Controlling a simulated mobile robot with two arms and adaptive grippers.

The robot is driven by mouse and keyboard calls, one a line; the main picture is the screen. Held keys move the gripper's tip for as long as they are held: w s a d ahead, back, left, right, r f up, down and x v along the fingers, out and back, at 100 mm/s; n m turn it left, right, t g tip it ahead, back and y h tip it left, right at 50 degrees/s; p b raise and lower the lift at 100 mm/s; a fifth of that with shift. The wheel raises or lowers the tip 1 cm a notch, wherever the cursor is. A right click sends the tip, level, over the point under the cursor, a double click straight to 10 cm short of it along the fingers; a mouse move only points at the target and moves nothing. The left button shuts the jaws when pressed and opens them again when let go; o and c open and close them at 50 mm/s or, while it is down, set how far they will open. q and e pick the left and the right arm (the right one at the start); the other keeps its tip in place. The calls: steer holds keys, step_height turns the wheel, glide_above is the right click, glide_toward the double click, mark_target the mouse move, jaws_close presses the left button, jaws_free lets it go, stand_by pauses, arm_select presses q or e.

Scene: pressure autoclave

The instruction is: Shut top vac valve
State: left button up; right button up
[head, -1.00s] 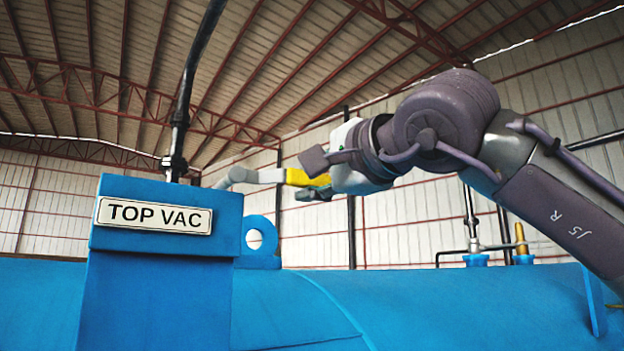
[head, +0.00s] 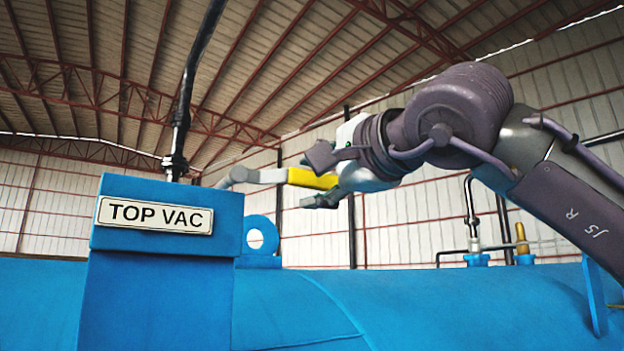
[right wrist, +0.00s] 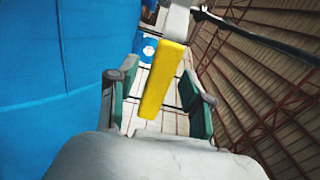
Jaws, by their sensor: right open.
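The yellow valve handle (head: 312,178) sticks out to the right from a grey lever behind the blue TOP VAC housing (head: 164,265). My right gripper (head: 316,179) is open, with one finger above the handle and one below it in the head view. In the right wrist view the yellow handle (right wrist: 163,80) lies between the two spread fingers, with a gap visible on each side. Its free end points toward the palm. The valve body is hidden behind the housing in the head view. My left gripper is not in view.
A dark vertical pipe (head: 182,110) rises behind the housing. A blue lifting lug (head: 260,250) stands to its right. The large blue vessel (head: 290,305) spans below, with small pipe fittings (head: 477,240) at the right. Air around the gripper looks free.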

steer(key=v, duration=1.1)
steer(key=shift+s, duration=0.1)
